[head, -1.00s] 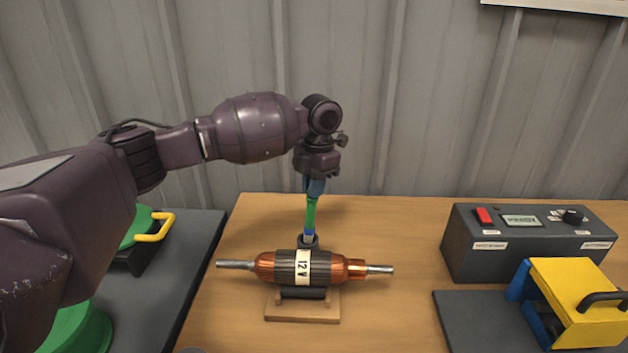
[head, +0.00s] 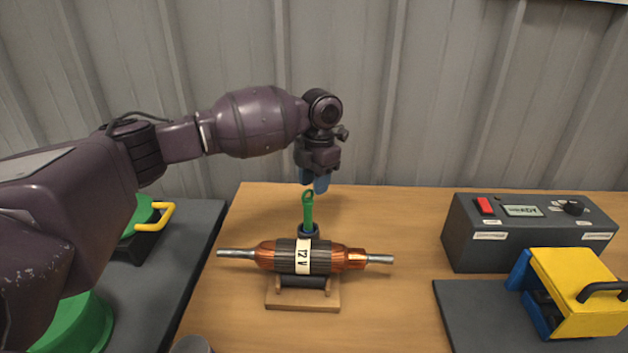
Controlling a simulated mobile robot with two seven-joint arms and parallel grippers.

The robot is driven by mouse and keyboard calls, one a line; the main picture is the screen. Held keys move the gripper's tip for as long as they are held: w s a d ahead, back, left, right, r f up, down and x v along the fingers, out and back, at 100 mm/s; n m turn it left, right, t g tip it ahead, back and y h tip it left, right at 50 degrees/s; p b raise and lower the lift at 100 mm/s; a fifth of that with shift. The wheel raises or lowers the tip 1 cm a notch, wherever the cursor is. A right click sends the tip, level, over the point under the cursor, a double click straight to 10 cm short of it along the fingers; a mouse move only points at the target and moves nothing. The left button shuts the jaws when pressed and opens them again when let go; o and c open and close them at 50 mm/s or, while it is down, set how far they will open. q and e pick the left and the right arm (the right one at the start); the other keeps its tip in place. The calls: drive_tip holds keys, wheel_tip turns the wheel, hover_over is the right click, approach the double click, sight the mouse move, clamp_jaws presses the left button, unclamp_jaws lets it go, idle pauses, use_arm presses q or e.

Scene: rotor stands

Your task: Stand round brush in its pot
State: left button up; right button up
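The round brush (head: 308,212) has a green handle with a small loop at its top. It stands nearly upright in its dark pot (head: 309,231), handle up, and its lower end is hidden inside. The pot is behind the copper-wound rotor, which hides its lower part. My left gripper (head: 314,183), with blue fingertips, is just above the handle's loop, apart from it. It looks open and empty. My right gripper is not in view.
A grey control box (head: 468,243) and a yellow-and-blue device (head: 578,290) on a dark mat (head: 470,310) are at the right. Bare table lies between the rotor and the box.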

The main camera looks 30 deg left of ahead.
use_arm(q)
wheel_tip(320, 180, up, 11)
drive_tip(key=w, duration=0.1)
drive_tip(key=shift+d+f+p, duration=0.15)
drive_tip(key=shift+d+p, duration=0.05)
drive_tip(key=shift+p, duration=0.2)
idle(0.7)
